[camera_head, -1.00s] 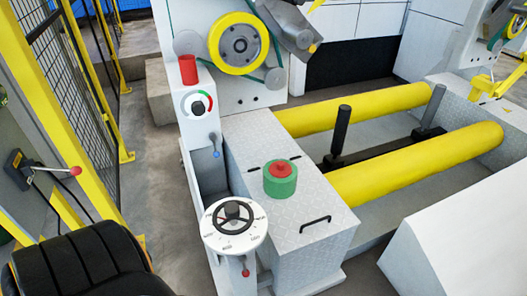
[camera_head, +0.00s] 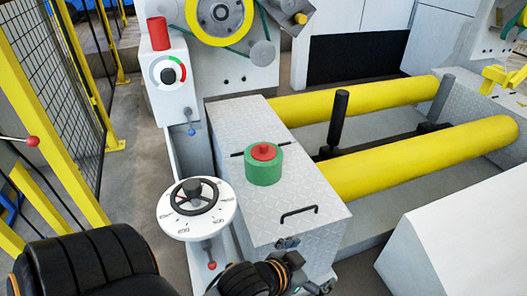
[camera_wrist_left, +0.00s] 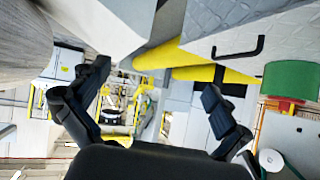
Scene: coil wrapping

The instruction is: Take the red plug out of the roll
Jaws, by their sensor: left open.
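The green roll (camera_head: 264,171) stands on the metal-plated block in the head view, with the red plug (camera_head: 264,152) seated in its top. In the left wrist view, which is upside down, the roll (camera_wrist_left: 292,80) is at the right edge, with the plug (camera_wrist_left: 284,104) showing below it. My left gripper (camera_head: 306,267) is at the bottom of the head view, near the block's front end, apart from the roll and only partly seen. In the left wrist view its two black fingers (camera_wrist_left: 152,92) are spread wide with nothing between them. My right gripper is not in view.
The plated block (camera_head: 230,125) has a black handle (camera_head: 299,212) in front of the roll. A white dial with a handwheel (camera_head: 196,207) is to the left. Yellow rollers (camera_head: 420,160) lie to the right. A control box (camera_head: 167,85) carries a red cylinder (camera_head: 157,34).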

